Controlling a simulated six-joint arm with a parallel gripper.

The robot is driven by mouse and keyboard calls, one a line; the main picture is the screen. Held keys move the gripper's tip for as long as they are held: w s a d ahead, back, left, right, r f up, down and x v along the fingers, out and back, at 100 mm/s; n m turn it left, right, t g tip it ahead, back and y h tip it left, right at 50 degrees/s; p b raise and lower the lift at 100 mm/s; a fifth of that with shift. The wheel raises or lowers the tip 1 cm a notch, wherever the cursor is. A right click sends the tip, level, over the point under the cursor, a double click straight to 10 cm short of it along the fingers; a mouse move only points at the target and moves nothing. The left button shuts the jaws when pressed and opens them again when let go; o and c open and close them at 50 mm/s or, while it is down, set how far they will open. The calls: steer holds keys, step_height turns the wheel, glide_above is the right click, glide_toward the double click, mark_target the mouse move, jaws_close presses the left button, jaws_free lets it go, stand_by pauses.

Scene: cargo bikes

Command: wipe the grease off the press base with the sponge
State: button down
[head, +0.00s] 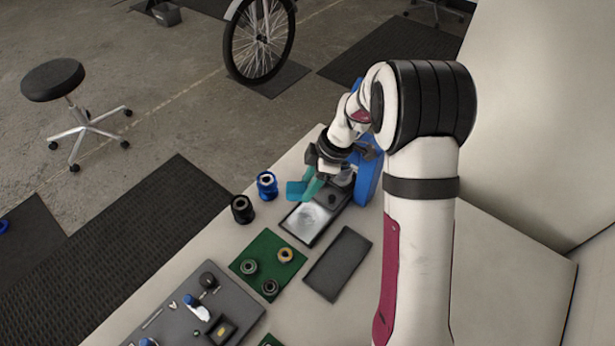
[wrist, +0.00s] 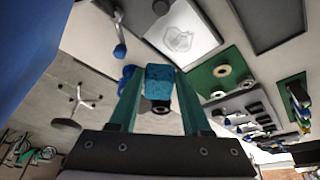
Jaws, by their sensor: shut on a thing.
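The press base (head: 290,232) is a light metal plate in a dark frame on the bench, in front of the blue press (head: 369,182). It also shows in the wrist view (wrist: 205,40), with a grey smudged patch of grease (wrist: 179,41) on it. My gripper (head: 313,183) has teal fingers and is shut on the blue-teal sponge (head: 295,191), which shows between the fingertips in the wrist view (wrist: 160,72). The sponge is at the far left edge of the plate in the head view. I cannot tell whether it touches the plate.
A blue-ringed part (head: 267,185) and a black part (head: 242,209) stand left of the base. A green mat (head: 245,265) with ring parts, a bare dark mat (head: 338,264) and a grey tool tray (head: 180,335) lie nearer. The wall is at right.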

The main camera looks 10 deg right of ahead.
steer(key=shift+s+d+f+n+g, duration=0.15)
steer(key=shift+s+d+f+n, duration=0.2)
steer(key=shift+f, duration=0.2)
steer(key=shift+s+d+f+n+g, duration=0.15)
steer(key=shift+s+d+f+n, duration=0.1)
steer(key=shift+d+f, duration=0.25)
steer(key=shift+r, duration=0.1)
step_height(320, 180, up, 3)
steer(key=shift+a+f, duration=0.1)
steer(key=shift+f, duration=0.05)
steer(key=shift+a, duration=0.1)
